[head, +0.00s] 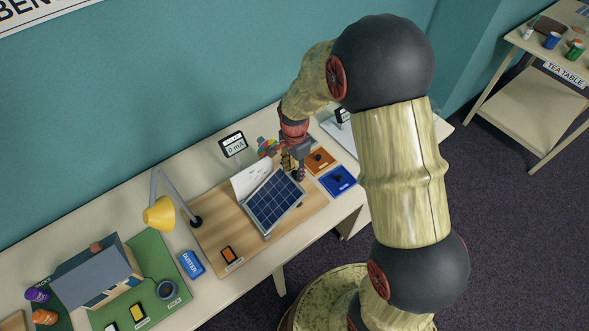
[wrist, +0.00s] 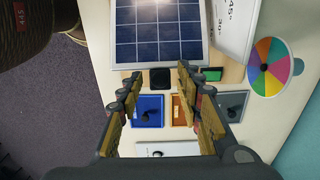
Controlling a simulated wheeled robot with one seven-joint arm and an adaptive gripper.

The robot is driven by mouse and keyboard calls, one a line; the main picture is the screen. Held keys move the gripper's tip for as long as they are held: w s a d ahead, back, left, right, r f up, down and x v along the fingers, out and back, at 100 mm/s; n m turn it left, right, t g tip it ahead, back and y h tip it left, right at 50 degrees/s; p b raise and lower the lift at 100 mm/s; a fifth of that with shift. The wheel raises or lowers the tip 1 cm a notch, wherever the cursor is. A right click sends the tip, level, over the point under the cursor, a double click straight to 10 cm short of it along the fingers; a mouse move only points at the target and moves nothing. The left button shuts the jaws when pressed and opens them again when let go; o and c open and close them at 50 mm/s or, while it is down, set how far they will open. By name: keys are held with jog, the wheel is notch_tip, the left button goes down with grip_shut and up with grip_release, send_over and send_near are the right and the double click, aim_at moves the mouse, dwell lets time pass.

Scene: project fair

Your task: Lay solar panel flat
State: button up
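The solar panel (head: 274,199), dark blue cells in a pale frame, stands tilted on a wooden board (head: 212,232) in the head view. It also fills the top middle of the wrist view (wrist: 158,32). A white angle card (head: 250,178) with degree marks stands beside it; it shows in the wrist view too (wrist: 236,25). My gripper (head: 294,172) is at the right end of the panel in the head view. In the wrist view its fingers (wrist: 158,76) are apart with nothing held, just below the panel's edge. A small black block (wrist: 160,78) shows between the fingertips.
A meter reading 0 mA (head: 234,145) stands behind the board. A yellow lamp (head: 158,214) leans in on the left, near a blue duster (head: 192,263) and a model house (head: 98,275). Orange (head: 320,160) and blue (head: 338,180) switch plates lie right of my gripper. A colour wheel (wrist: 270,66) is close by.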

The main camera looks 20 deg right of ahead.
jog(key=shift+c, duration=0.7)
jog(key=c, duration=0.7)
grip_shut()
